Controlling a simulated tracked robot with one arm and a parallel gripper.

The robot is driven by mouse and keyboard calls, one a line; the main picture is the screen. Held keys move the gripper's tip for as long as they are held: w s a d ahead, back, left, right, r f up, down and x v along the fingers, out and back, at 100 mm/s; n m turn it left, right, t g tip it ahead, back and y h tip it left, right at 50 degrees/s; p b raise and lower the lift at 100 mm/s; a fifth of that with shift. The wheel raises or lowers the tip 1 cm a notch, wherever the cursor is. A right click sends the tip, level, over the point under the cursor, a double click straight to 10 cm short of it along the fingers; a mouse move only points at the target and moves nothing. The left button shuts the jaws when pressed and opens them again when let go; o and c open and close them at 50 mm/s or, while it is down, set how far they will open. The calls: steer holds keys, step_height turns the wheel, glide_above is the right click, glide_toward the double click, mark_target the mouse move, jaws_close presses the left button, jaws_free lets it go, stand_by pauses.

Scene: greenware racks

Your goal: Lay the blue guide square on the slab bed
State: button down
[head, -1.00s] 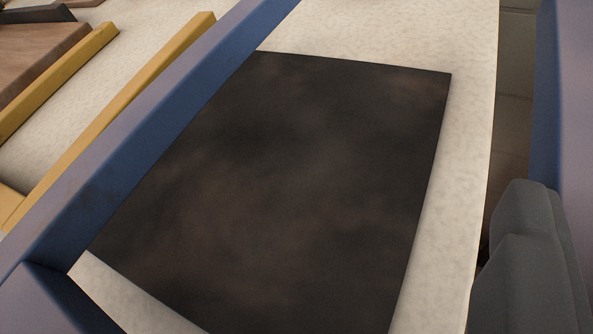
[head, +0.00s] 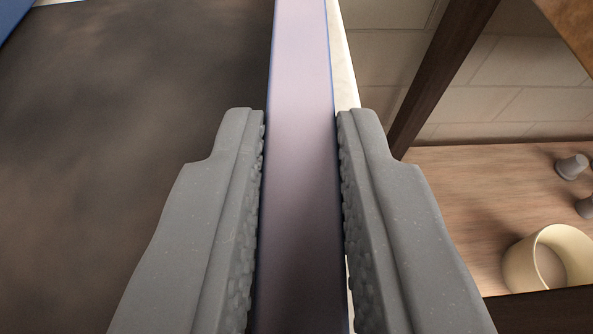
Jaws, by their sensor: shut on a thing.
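The blue guide square (head: 302,60) shows as one long straight bar, violet-blue on top with blue edges, running up the middle of the view. My gripper (head: 302,118) is shut on this bar, one grey ribbed finger on each side. Another blue piece (head: 12,18) at the top left corner looks like part of the same square. A dark, mottled flat sheet (head: 120,130), seemingly the slab bed or a mat on it, fills the left, beside and below the bar. I cannot tell whether the bar touches it.
A pale speckled strip (head: 343,60) shows just right of the bar. Beyond it is a drop to a lower wooden shelf (head: 450,180) with a cream cup (head: 550,258) and small grey pieces (head: 572,167). A dark wooden post (head: 440,80) stands at right, before a tiled surface.

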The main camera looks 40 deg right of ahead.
steer(key=c, duration=1.3)
jaws_free()
steer(key=shift+f, duration=0.1)
steer(key=shift+f+b, duration=0.15)
steer(key=shift+b, duration=0.2)
steer(key=p+v, duration=0.1)
steer(key=v, duration=1.1)
steer(key=shift+s+a, duration=0.1)
steer(key=shift+a, duration=0.2)
steer(key=shift+s+a, duration=0.4)
steer(key=shift+s, duration=0.25)
steer(key=shift+r, duration=0.25)
